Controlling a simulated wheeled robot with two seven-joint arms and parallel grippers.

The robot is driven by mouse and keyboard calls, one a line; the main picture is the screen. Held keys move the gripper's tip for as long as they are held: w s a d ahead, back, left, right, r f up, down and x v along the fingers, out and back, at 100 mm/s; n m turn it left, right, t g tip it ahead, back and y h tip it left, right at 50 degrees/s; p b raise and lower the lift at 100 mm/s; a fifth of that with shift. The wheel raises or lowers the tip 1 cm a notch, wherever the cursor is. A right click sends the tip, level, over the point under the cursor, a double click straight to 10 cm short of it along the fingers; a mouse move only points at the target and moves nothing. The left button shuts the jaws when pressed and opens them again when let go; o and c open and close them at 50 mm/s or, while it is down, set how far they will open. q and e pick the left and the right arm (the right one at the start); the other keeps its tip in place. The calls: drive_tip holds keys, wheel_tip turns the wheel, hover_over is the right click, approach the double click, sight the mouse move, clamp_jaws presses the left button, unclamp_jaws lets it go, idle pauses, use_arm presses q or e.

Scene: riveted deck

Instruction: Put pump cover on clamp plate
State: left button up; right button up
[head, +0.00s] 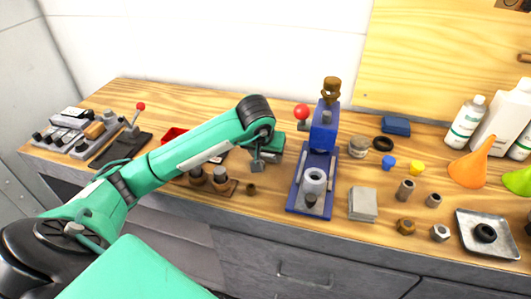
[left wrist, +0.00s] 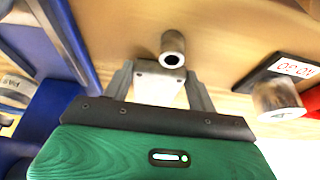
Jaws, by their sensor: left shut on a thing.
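My left gripper (head: 259,163) hangs over the bench, left of the blue press. It is shut on a small pale grey block, which I take to be the pump cover (left wrist: 158,86); small holes show in its face. In the left wrist view the block sits between the two fingers of the left gripper (left wrist: 160,92). In the head view it shows only as a small grey shape above the wood. A square grey plate (head: 363,204), perhaps the clamp plate, lies flat right of the press, apart from the gripper. My right gripper is out of view.
The blue press (head: 318,160), with a red-knobbed lever, stands between the gripper and the grey plate. A small hollow cylinder (left wrist: 173,48) stands near the gripper. Nuts and bushings, a metal tray (head: 468,240), an orange funnel (head: 472,165) and bottles are at the right.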

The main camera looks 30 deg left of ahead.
use_arm(q)
drive_tip(key=shift+f, duration=0.1)
drive_tip(key=o, duration=1.2)
